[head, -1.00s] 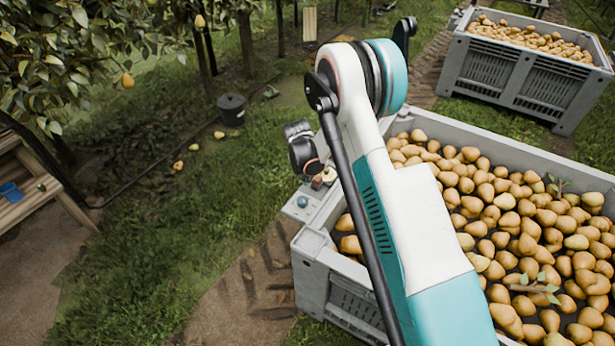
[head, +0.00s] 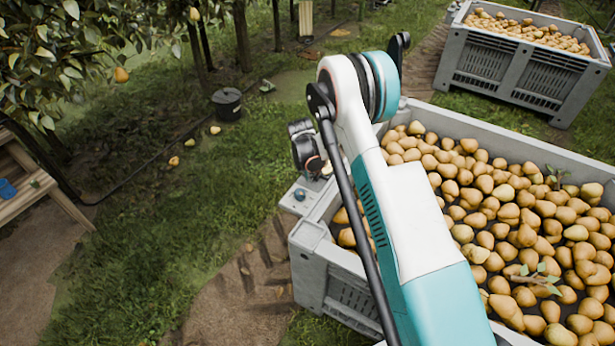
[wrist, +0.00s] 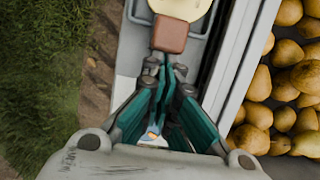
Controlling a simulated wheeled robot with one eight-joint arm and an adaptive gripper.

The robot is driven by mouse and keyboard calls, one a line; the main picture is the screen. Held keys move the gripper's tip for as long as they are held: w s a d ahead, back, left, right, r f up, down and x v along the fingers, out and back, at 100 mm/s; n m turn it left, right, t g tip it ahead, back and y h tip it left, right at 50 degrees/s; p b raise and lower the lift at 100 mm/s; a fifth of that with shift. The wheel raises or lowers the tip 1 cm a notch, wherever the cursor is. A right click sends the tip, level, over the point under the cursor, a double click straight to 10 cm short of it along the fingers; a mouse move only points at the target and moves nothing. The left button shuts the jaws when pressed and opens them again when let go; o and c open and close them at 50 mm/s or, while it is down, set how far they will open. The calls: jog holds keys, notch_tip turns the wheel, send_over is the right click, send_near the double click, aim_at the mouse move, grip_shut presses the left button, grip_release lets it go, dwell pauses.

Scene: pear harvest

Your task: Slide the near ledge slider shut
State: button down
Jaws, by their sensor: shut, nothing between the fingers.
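A grey ledge (head: 300,197) runs along the left side of the near pear bin and carries a blue knob (head: 299,194). In the wrist view the ledge (wrist: 128,62) lies under my gripper (wrist: 166,66), whose teal fingers are shut and empty. Their tips are right at a reddish-brown block (wrist: 170,33), with a cream rounded part (wrist: 180,8) beyond it; I cannot tell whether they touch. I cannot tell for sure which of these parts is the slider. A small blue and orange thing (wrist: 152,132) shows between the finger bases. In the head view my wrist hides the fingertips.
The near grey bin (head: 315,240) is full of pears (head: 500,215). A second full bin (head: 520,70) stands at the back right. Grass left of the ledge is open.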

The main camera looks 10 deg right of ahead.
jog(key=shift+w+d, duration=0.4)
jog(key=v, duration=1.2)
